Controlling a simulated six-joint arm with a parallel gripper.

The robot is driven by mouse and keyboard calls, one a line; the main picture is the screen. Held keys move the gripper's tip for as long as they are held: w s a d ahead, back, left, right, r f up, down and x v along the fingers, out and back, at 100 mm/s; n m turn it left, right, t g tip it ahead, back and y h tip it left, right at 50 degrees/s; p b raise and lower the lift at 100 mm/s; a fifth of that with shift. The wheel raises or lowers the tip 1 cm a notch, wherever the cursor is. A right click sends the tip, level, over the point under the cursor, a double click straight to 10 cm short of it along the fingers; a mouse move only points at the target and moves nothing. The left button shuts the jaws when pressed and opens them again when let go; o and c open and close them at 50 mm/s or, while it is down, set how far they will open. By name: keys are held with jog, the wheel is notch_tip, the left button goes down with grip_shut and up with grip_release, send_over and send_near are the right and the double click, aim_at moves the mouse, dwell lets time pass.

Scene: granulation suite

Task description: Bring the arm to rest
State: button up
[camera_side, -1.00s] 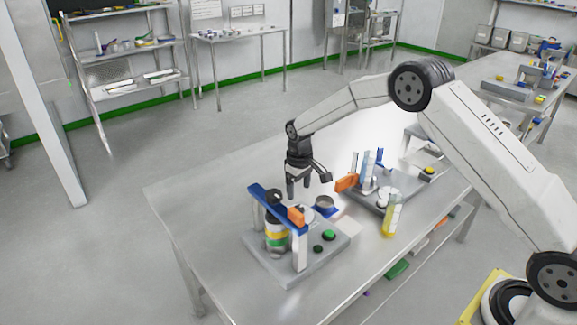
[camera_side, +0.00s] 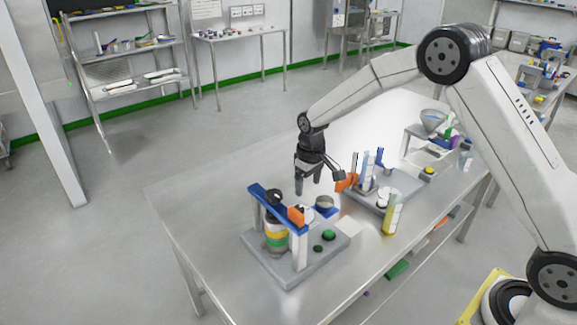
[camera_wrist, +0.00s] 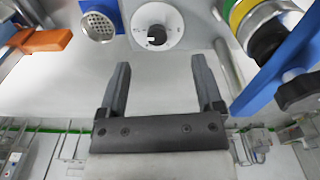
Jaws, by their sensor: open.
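My gripper (camera_side: 308,189) hangs above the steel table, fingers pointing down, behind the blue-topped fixture. In the wrist view my gripper (camera_wrist: 162,82) shows two dark fingers spread apart with nothing between them. It is open and empty. Beyond the fingertips in the wrist view is a white disc with a dark knob (camera_wrist: 157,37).
The steel table (camera_side: 215,205) is clear at its left. A fixture with a blue bar (camera_side: 276,208) stands on a grey base at the front. Behind it are a grey tray (camera_side: 405,184), a yellow bottle (camera_side: 390,219) and an orange part (camera_side: 345,182). A funnel stand (camera_side: 433,121) is at the back.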

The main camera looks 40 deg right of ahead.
jog(key=s+r+t, duration=0.1)
jog(key=s+r, duration=0.1)
jog(key=s, duration=1)
jog(key=s+a+r+m+t, duration=0.1)
jog(key=s+r, duration=0.1)
jog(key=s, duration=0.9)
jog(key=shift+s+a+r, duration=0.25)
jog(key=shift+s+r, duration=0.15)
